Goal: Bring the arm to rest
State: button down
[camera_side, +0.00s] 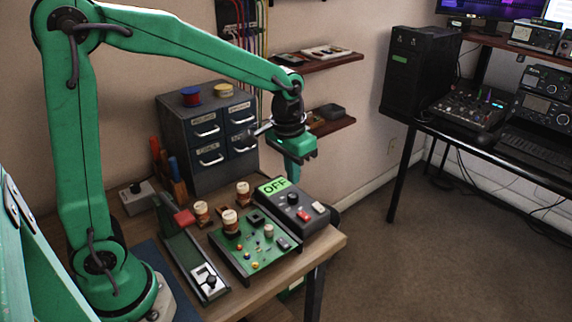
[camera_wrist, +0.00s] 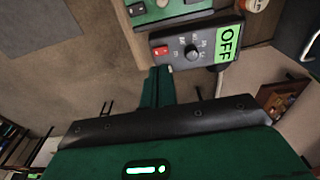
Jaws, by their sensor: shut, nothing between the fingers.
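My green arm reaches over the wooden table from the left in the side view. My gripper (camera_side: 291,172) points down above the back right of the table, over the far edge of the grey OFF box (camera_side: 294,208). Its fingers are together and hold nothing. In the wrist view, my gripper (camera_wrist: 158,84) shows as a green finger pointing toward the OFF box (camera_wrist: 196,48). The box has a black knob (camera_wrist: 191,52), a red switch (camera_wrist: 160,51) and a green OFF label (camera_wrist: 228,43).
A green circuit board (camera_side: 256,245) with several small knobs lies left of the OFF box. A slider panel (camera_side: 187,250), brown-white jars (camera_side: 230,222) and a drawer cabinet (camera_side: 208,135) stand nearby. Wall shelves (camera_side: 325,62) are behind my gripper. Open floor lies to the right.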

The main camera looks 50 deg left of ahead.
jog(key=s+a+r+t, duration=0.1)
jog(key=s+r+t, duration=0.1)
jog(key=s, duration=0.6)
jog(key=s+a+r+t, duration=0.2)
jog(key=s+r, duration=0.3)
jog(key=s, duration=0.4)
jog(key=shift+r, duration=0.15)
jog(key=w+d+f+g, duration=0.1)
jog(key=w+f+g, duration=0.1)
jog(key=w, duration=0.8)
jog(key=w+d+f+g, duration=0.1)
jog(key=w+f+g, duration=0.2)
jog(key=w, duration=0.7)
jog(key=shift+w+d, duration=0.25)
jog(key=shift+d, duration=0.05)
